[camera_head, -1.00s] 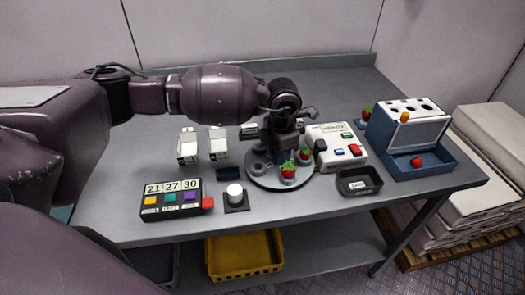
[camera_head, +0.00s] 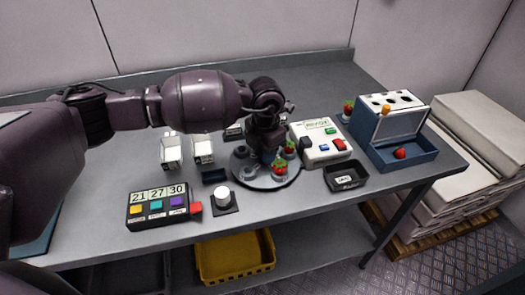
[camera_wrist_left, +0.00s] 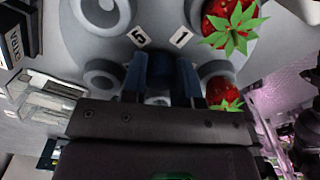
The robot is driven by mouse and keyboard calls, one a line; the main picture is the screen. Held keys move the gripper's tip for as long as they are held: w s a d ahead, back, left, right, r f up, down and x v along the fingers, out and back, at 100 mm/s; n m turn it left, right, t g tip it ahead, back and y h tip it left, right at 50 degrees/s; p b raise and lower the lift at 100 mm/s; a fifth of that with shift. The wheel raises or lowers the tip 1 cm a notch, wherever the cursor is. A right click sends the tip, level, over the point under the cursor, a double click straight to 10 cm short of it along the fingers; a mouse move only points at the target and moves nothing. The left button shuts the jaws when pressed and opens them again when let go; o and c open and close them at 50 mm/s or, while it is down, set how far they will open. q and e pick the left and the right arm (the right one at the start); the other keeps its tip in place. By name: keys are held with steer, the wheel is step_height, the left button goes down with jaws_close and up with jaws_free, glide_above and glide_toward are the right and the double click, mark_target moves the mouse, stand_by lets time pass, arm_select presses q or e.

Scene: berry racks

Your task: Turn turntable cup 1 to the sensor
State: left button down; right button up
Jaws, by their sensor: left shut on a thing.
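The grey round turntable (camera_head: 262,184) stands mid-table with several small cups near its rim. Two strawberries sit on its right side, one in front (camera_head: 280,168) and one behind (camera_head: 290,147). In the left wrist view, a large strawberry (camera_wrist_left: 226,22) lies near the label "1" (camera_wrist_left: 181,38), with the label "5" (camera_wrist_left: 139,38) to its left. A second strawberry (camera_wrist_left: 222,90) is partly hidden by my gripper. My left gripper (camera_head: 267,158) points down at the turntable's middle, shut on what seems to be its central hub, mostly hidden by the fingers. My right gripper is not seen.
A white box (camera_head: 323,152) with a display and coloured buttons stands just right of the turntable. A dark tray (camera_head: 346,182), a blue berry rack (camera_head: 420,160), a white button (camera_head: 222,195) and a number panel (camera_head: 160,209) are around it. A yellow crate (camera_head: 235,265) is below.

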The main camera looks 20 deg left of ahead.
arm_select(q)
steer(key=shift+w+r, duration=0.1)
steer(key=shift+r, duration=0.05)
steer(key=c, duration=0.9)
jaws_free()
steer(key=shift+o, duration=0.2)
step_height(320, 180, up, 9)
steer(key=shift+r+p, duration=0.2)
steer(key=shift+p, duration=0.2)
steer(key=shift+r, duration=0.65)
